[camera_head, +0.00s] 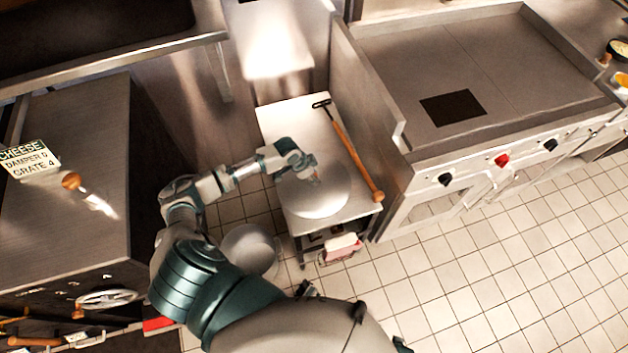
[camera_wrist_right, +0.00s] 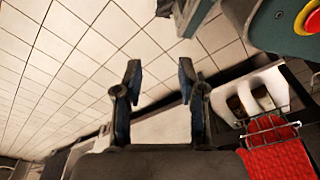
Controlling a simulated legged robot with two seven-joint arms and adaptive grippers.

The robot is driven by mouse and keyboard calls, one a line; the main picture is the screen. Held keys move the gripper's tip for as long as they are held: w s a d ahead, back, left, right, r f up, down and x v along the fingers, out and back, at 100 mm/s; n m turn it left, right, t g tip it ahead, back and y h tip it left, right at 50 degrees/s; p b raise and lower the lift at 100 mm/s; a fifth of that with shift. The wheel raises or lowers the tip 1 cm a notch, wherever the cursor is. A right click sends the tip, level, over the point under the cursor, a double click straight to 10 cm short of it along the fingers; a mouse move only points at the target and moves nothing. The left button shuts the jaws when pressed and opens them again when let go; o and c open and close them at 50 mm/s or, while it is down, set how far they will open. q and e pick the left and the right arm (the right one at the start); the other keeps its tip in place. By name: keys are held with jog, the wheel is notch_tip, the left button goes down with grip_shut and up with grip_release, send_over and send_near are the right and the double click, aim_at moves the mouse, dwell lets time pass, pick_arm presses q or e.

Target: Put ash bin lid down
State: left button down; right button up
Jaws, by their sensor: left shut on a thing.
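The ash bin lid (camera_head: 320,202) is a round, pale metal disc over the front part of a narrow steel table. My left gripper (camera_head: 311,174) is shut on the lid near its middle, from above. The lid looks about level; I cannot tell whether it touches the tabletop. The round metal ash bin (camera_head: 250,248) stands on the floor to the left of the table, partly hidden by my left arm. My right gripper (camera_wrist_right: 159,80) is open and empty in the right wrist view, with tiled floor beyond its fingers.
The steel table (camera_head: 282,122) has bare room at its back. A wooden-handled tool (camera_head: 352,152) lies along its right edge, close to the lid. A griddle range (camera_head: 470,70) stands right of it, a dark oven (camera_head: 65,180) at left. Tiled floor is open in front.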

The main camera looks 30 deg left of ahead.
pick_arm(q)
jog(key=f, duration=0.3)
jog(key=shift+a+f+b, duration=0.3)
jog(key=shift+a, duration=0.1)
jog(key=shift+d+r, duration=0.1)
jog(key=shift+d, duration=0.4)
jog(key=c, duration=0.9)
grip_release()
jog(key=shift+a, duration=0.2)
pick_arm(e)
jog(key=shift+w+a+r, duration=0.1)
jog(key=shift+w+r, duration=0.45)
jog(key=shift+r, duration=0.15)
pick_arm(q)
jog(key=shift+a, duration=0.1)
pick_arm(e)
jog(key=shift+a, duration=0.1)
pick_arm(q)
jog(key=shift+a+r, duration=0.15)
jog(key=p+v, duration=0.2)
jog(key=v, duration=0.9)
jog(key=shift+s+r, duration=0.1)
jog(key=shift+r, duration=0.25)
pick_arm(e)
jog(key=s+f, duration=0.4)
jog(key=shift+d, duration=0.3)
